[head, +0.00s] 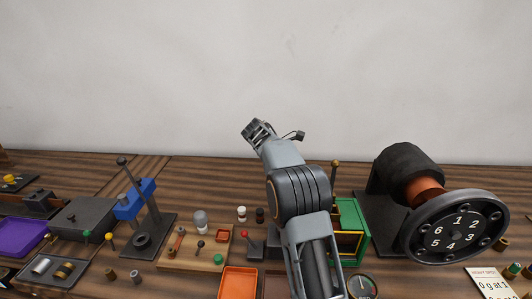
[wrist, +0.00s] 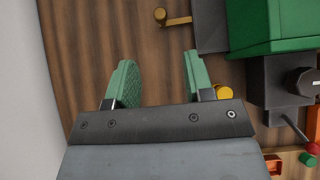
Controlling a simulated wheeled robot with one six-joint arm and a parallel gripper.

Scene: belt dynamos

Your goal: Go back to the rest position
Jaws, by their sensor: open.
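My gripper (head: 258,133) is raised above the back part of the bench in the head view, with the pale wall behind it. In the wrist view my gripper (wrist: 155,85) shows two green fingers set well apart, with only wooden bench top between them. It holds nothing. My arm rises from the bottom middle of the head view and hides part of the bench behind it.
A numbered wheel (head: 458,228) on a dark machine stands right of my arm. A green box (head: 350,222) is close beside the arm, and also shows in the wrist view (wrist: 272,25). A blue lever press (head: 134,200), an orange tray (head: 238,283) and a purple tray (head: 20,236) lie left.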

